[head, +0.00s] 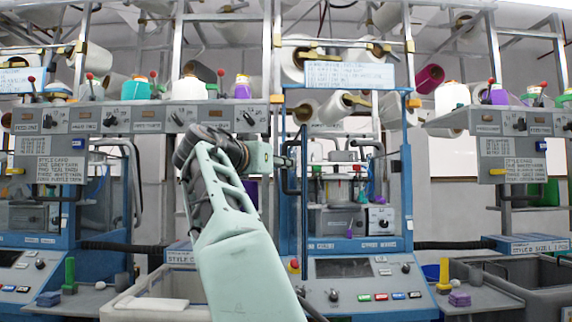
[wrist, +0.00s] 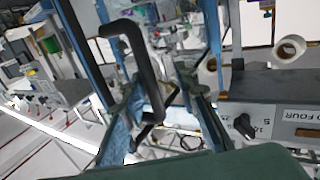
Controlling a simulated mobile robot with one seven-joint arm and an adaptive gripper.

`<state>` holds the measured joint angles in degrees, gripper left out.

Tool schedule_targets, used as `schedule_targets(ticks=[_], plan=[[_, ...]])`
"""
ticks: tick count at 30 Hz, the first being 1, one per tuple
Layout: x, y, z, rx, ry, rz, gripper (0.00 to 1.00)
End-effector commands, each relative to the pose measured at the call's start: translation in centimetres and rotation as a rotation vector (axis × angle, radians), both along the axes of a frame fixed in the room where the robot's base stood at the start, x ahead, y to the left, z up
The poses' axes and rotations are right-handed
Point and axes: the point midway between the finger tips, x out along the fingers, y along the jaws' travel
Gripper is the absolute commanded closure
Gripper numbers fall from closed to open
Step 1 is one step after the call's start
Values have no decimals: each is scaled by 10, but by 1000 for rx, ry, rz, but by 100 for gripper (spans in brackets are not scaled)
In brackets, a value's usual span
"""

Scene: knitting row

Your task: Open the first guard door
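The middle machine has a blue-framed guard door front (head: 407,170) with its works showing inside the frame. A black bar handle (head: 290,178) stands upright at the left side of that frame. My gripper (head: 284,161) is at the upper part of this handle, at the frame's left edge. In the wrist view the black handle (wrist: 143,65) is large and close, bent at both ends. My gripper (wrist: 163,100) has its fingers apart, with the handle's lower part between them, nearer the left finger. I cannot tell whether they touch. The door appears closed.
My arm hides part of the left machine. A control panel (head: 345,268) with buttons lies below the frame. Grey bins (head: 545,272) stand at the right, and yarn cones line the shelf above. A grey knob panel (wrist: 270,100) is close at the right in the wrist view.

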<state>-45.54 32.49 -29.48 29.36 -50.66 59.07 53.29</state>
Motion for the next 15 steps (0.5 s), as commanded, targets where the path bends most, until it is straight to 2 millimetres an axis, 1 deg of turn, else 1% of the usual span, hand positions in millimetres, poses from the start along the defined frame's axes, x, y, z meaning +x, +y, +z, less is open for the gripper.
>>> schedule_targets(ticks=[1,15], plan=[[-1,5,1,0,0,2,72],[-12,36,1,0,0,1,72]])
